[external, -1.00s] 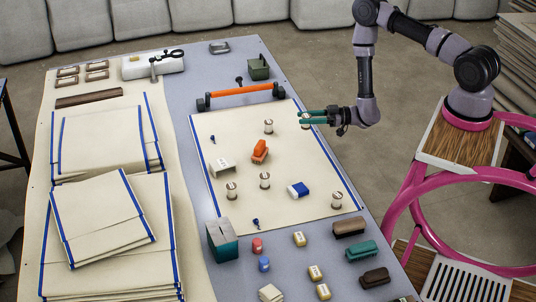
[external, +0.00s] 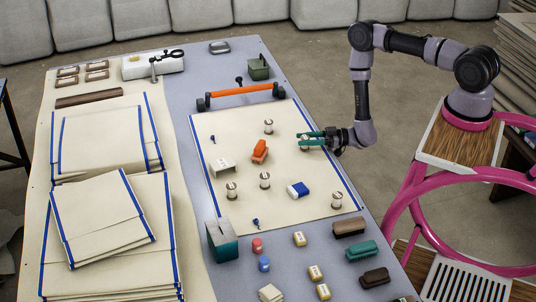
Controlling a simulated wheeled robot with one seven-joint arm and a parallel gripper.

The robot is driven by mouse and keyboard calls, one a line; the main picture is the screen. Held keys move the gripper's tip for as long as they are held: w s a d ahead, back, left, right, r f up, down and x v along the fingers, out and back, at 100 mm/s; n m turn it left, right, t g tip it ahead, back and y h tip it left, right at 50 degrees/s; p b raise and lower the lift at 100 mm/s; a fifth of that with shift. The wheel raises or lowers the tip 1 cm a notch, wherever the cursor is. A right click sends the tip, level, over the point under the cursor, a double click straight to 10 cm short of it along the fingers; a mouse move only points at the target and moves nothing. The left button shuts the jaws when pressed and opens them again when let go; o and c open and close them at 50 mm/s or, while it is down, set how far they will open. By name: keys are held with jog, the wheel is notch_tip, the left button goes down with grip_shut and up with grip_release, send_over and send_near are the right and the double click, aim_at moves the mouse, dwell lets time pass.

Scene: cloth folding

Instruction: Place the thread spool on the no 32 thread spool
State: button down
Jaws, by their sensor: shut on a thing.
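My gripper (external: 312,139) has teal fingers and is shut on a small pale thread spool (external: 304,146) over the right part of the cream cloth. The fingers partly hide this spool, and I cannot tell how high it is above the cloth. Other similar spools stand upright on the cloth: one at the back (external: 268,127), one at front left (external: 232,190), one at front middle (external: 265,180) and one at the right front corner (external: 336,200). Their labels are too small to read, so I cannot tell which is no 32.
On the cloth (external: 215,140) lie an orange object (external: 260,151), a white card-like block (external: 222,166) and a blue-white block (external: 298,189). An orange-handled bar (external: 240,91) lies at the back edge. Brushes and small bottles crowd the front table. The cloth's middle right is clear.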

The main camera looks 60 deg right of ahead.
jog(key=shift+f, duration=0.1)
jog(key=shift+f, duration=0.15)
jog(key=shift+c, duration=2.2)
grip_release()
jog(key=v, duration=1)
jog(key=shift+s+d, duration=0.25)
jog(key=shift+d, duration=0.15)
